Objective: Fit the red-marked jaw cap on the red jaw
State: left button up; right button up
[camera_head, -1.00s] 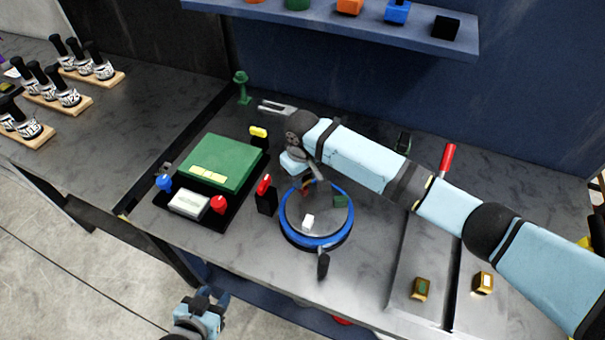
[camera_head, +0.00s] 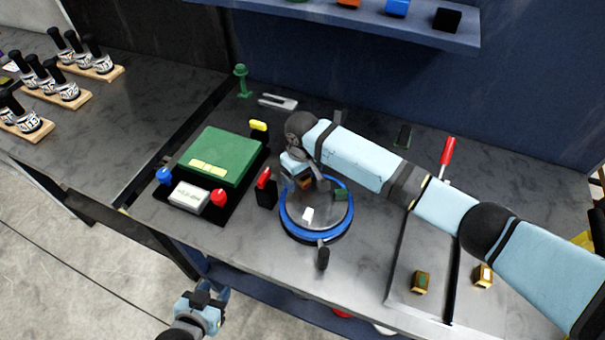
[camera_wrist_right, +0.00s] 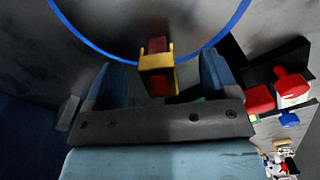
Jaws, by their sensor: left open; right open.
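The yellow jaw cap with red marks (camera_wrist_right: 157,62) sits between the spread fingers of my right gripper (camera_wrist_right: 161,68) in the right wrist view, with a gap on each side. Its two yellow prongs stand beside a red block, seemingly the red jaw (camera_wrist_right: 157,45); I cannot tell how fully it is seated. In the head view my right gripper (camera_head: 306,174) is over the far left part of the blue-rimmed round table (camera_head: 288,222) and hides much of this spot. The white jaw (camera_head: 308,214) and green jaw (camera_head: 340,195) are bare. My left gripper (camera_head: 207,297) is open, empty, off the bench.
Two gold caps, one green-marked (camera_head: 421,282) and one white-marked (camera_head: 483,276), lie at the right front. A black post with a red top (camera_head: 265,188) and a green box (camera_head: 221,157) stand left of the round table. A black-knobbed handle (camera_head: 323,258) projects at its front.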

jog(key=shift+o, duration=0.3)
notch_tip(320, 180, up, 3)
jog(key=p, duration=0.3)
jog(key=shift+r+p, duration=0.3)
jog(key=shift+r, duration=1.75)
